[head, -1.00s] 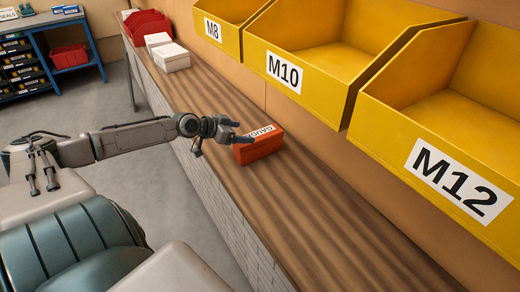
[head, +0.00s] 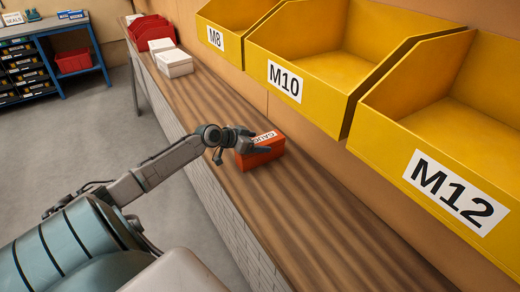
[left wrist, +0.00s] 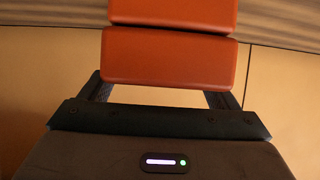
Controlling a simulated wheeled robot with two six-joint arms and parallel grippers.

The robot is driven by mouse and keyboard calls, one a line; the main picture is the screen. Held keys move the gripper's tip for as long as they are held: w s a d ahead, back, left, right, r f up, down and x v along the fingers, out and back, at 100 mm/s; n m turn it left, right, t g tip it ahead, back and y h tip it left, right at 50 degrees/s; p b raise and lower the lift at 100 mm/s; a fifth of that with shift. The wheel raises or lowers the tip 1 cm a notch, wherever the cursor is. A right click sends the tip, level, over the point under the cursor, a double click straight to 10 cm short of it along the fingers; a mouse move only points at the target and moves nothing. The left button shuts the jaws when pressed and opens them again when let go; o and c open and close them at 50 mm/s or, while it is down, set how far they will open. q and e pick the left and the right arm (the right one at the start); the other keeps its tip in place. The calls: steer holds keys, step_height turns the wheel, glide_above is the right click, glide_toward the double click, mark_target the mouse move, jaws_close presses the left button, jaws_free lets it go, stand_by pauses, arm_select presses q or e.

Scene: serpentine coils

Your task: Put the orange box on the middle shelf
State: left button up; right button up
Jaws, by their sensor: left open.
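The orange box (head: 264,157), with a white label on top, lies on the wooden counter under the yellow bins. My left gripper (head: 254,142) is open at the box's left end in the head view, its fingers overlapping the box. In the left wrist view the box (left wrist: 168,58) fills the space beyond the fingers, and its near face spans about the gap between them. I cannot tell whether the fingers touch it. My right gripper is not in view. No shelf that I can identify as the middle one shows.
Yellow bins marked M8 (head: 216,39), M10 (head: 285,80) and M12 (head: 452,191) overhang the counter (head: 300,220). A blue workbench (head: 48,24) is at the far left. The near counter is clear.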

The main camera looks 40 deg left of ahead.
arm_select(q)
steer(key=shift+x, duration=1)
steer(key=shift+c, duration=0.2)
steer(key=shift+r, duration=0.1)
steer(key=c, duration=1.6)
steer(key=shift+o, duration=0.2)
steer(key=shift+r, duration=0.1)
